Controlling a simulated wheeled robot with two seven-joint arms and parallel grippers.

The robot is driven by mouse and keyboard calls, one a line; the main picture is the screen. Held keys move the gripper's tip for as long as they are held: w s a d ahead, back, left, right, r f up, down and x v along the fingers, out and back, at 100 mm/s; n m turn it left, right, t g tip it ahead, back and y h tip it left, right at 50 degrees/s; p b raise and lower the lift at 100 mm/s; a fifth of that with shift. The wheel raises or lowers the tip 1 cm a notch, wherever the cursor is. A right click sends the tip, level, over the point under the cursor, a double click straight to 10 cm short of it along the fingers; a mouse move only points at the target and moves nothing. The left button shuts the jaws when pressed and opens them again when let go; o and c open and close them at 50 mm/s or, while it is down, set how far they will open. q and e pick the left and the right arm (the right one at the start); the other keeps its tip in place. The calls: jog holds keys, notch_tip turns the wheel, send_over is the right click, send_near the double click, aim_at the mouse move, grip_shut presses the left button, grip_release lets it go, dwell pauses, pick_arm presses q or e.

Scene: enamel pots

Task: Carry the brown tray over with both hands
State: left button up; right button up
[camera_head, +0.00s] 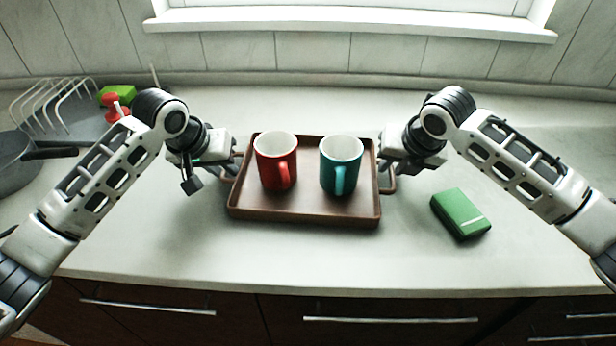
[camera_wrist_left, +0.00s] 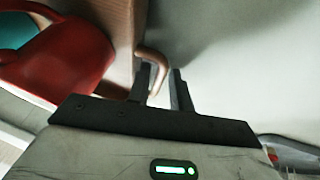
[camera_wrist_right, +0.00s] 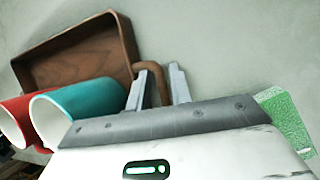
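The brown tray (camera_head: 300,214) sits level on the counter with a red mug (camera_head: 272,168) and a teal mug (camera_head: 340,172) upright on it. Its left handle (camera_wrist_left: 154,56) reaches between the two fingers of my left gripper (camera_wrist_left: 161,80); the fingers stand apart with a gap beside the handle. The right handle (camera_wrist_right: 151,68) likewise reaches between the parted fingers of my right gripper (camera_wrist_right: 158,84). In the head view my left gripper (camera_head: 234,160) is at the tray's left side and my right gripper (camera_head: 387,163) at its right side; fingertips are partly hidden there.
At the left are a dark pan (camera_head: 14,160), a wire rack (camera_head: 58,100), a green sponge-like block (camera_head: 117,93) and a small red item (camera_head: 113,110). The counter in front of the tray (camera_head: 290,255) is clear.

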pick_arm(q)
grip_shut()
pick_arm(e)
grip_shut()
pick_arm(q)
jog(key=shift+w+r, duration=0.1)
jog(key=shift+r, duration=0.1)
pick_arm(e)
jog(key=shift+w+r, duration=0.1)
jog(key=shift+r, duration=0.1)
